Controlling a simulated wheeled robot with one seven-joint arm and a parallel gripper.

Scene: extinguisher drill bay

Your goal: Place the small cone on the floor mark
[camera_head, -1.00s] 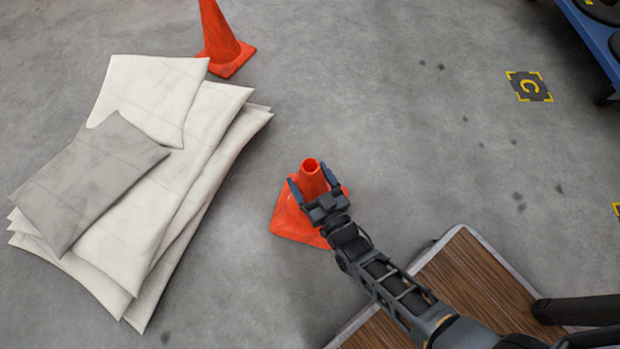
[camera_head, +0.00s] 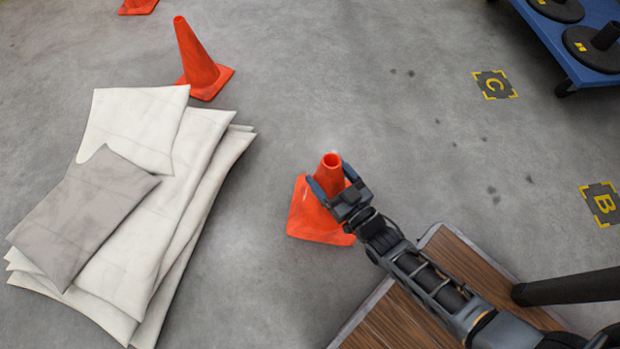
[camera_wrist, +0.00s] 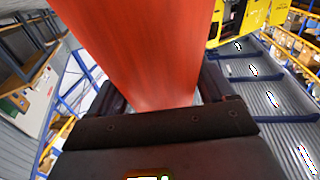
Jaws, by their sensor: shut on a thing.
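The small orange cone (camera_head: 311,213) is upright in the middle of the head view, with its open top showing. My gripper (camera_head: 338,184) is shut on it near the top, one finger on each side. In the wrist view the orange cone (camera_wrist: 135,50) fills the middle between the fingers. I cannot tell whether its base touches the floor. Two floor marks show at the right in the head view: a dark square with a yellow C (camera_head: 495,85) and one with a yellow B (camera_head: 601,204). Both are bare and well away from the cone.
A pile of white and grey pads (camera_head: 150,150) lies at the left. A taller orange cone (camera_head: 198,65) stands behind it, with another cone base (camera_head: 138,7) at the top edge. A blue platform (camera_head: 600,72) with black weighted bases is at top right. A wooden board (camera_head: 400,318) is in front.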

